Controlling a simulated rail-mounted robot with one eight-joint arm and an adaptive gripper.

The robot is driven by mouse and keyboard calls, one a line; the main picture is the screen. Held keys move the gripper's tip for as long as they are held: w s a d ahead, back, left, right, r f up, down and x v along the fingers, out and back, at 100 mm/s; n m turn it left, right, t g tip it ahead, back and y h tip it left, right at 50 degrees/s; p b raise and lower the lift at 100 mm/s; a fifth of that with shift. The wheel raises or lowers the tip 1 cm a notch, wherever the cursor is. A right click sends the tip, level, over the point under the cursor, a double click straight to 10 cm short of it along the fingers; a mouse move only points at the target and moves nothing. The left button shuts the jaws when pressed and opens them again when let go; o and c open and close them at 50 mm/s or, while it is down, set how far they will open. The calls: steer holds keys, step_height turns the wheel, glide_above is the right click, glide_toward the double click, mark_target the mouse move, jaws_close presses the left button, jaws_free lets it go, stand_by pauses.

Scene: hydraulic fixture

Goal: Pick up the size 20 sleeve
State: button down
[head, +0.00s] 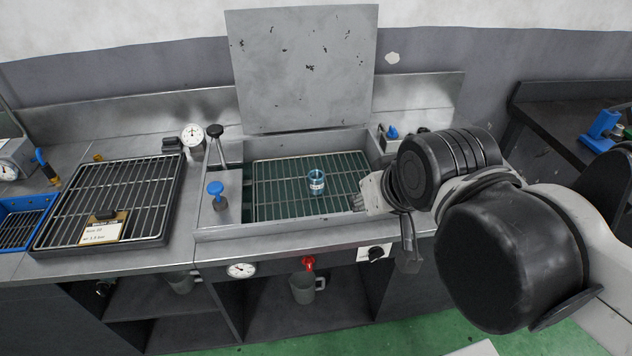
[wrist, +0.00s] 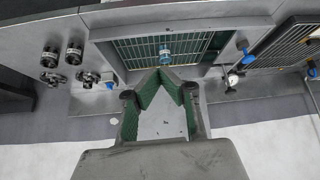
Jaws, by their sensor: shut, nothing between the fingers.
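A small blue-teal sleeve (head: 317,182) with a pale label stands on the wire rack (head: 272,190) inside the open basin. The label is too small to read. The sleeve also shows in the wrist view (wrist: 166,52), just beyond my fingertips and apart from them. My gripper (wrist: 160,71) has green-padded fingers whose tips come together with nothing between them. In the head view my arm comes in from the right, and my gripper is mostly hidden there.
The basin's lid (head: 304,65) stands raised behind it. A blue-knobbed post (head: 216,193) and a black-knobbed lever (head: 215,133) stand at its left. A second rack (head: 105,200) with a card (head: 102,230) lies further left. The rack around the sleeve is clear.

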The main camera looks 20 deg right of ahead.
steer(key=c, duration=2.5)
jaws_free()
steer(key=o, duration=1.6)
steer(key=shift+c, duration=0.2)
